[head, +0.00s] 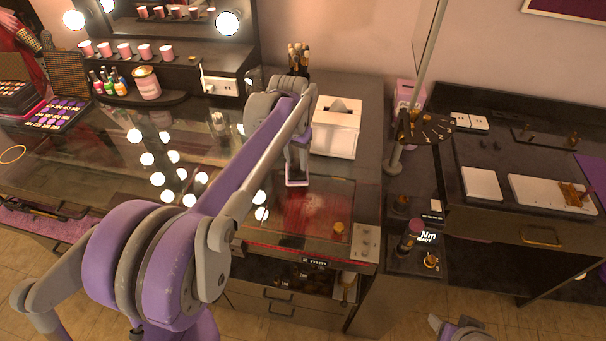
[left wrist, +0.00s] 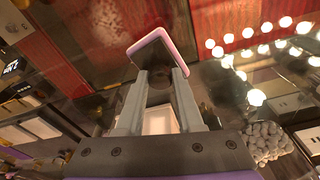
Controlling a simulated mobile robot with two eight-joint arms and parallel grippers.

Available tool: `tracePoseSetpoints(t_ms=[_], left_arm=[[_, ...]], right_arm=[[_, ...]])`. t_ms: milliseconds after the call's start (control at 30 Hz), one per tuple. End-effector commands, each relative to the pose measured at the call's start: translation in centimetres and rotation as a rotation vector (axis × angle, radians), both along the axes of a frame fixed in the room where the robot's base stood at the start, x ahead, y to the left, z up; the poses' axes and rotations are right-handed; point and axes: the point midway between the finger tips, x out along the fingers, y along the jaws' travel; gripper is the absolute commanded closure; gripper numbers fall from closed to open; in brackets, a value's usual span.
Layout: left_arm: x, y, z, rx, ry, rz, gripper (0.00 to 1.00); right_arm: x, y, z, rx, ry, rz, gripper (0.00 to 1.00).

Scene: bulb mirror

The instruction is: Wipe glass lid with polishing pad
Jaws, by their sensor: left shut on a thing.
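The glass lid (head: 335,190) lies flat over a red-lined compartment in the counter, with a small brass knob (head: 338,228) near its front right corner. A pale hazy patch shows on the glass. My left gripper (head: 297,168) is above the lid's back left part, shut on the polishing pad (head: 297,183). In the left wrist view the pad (left wrist: 152,50) is a dark slab with a pink-white rim between the fingertips. The red under the glass shows behind it. I cannot tell whether the pad touches the glass. My right gripper (head: 460,329) is barely visible at the bottom edge.
A white tissue box (head: 338,128) stands just behind the lid. A slim post (head: 400,140) with a dial rises to the right. A panel with knobs (head: 365,243) borders the lid's right front. Bulb reflections cover the glass counter on the left.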

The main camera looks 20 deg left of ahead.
Motion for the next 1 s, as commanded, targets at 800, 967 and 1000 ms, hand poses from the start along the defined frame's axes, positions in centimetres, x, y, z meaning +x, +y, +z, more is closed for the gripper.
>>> tracePoseSetpoints(t_ms=[800, 967, 1000], left_arm=[[1.1, -0.7, 5.5, 0.000, 0.000, -0.002, 1.00], [1.1, -0.7, 5.4, 0.000, 0.001, -0.002, 1.00], [1.1, -0.7, 5.4, 0.000, 0.001, -0.002, 1.00]], right_arm=[[2.1, 0.0, 3.6, 0.000, -0.041, 0.000, 0.37], [2.1, 0.0, 3.6, 0.000, -0.040, 0.000, 0.37], [2.1, 0.0, 3.6, 0.000, -0.040, 0.000, 0.37]])
